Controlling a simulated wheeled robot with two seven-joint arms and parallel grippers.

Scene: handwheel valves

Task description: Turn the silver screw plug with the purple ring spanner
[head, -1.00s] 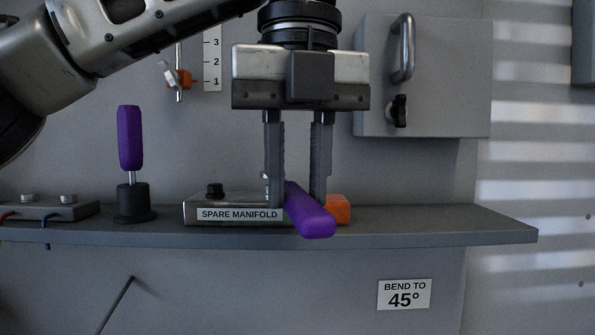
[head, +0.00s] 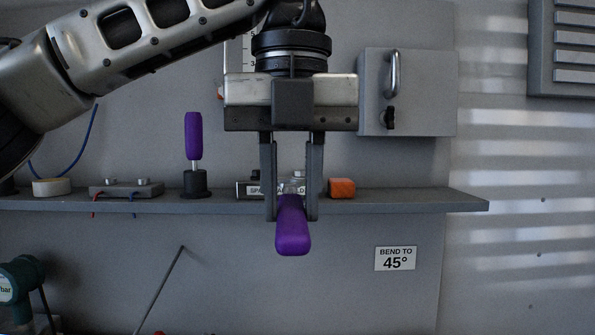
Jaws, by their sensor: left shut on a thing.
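My left gripper (head: 291,214) points down, with its fingers closed on the purple handle (head: 293,236) of a tool that I take to be the ring spanner. The handle's rounded end points toward me, in front of the shelf edge. The tool's far end is hidden or cannot be told from the silvery parts behind it. A second purple-handled tool (head: 193,137) stands upright in a black holder on the shelf. I cannot make out the silver screw plug for certain. My right gripper is not in view.
The grey shelf (head: 400,202) carries the spare manifold (head: 248,189), partly behind my fingers, an orange block (head: 342,187) and a grey block with tubes (head: 126,189). A wall box (head: 420,90) with a handle is at the right. A thin rod (head: 160,288) leans below the shelf.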

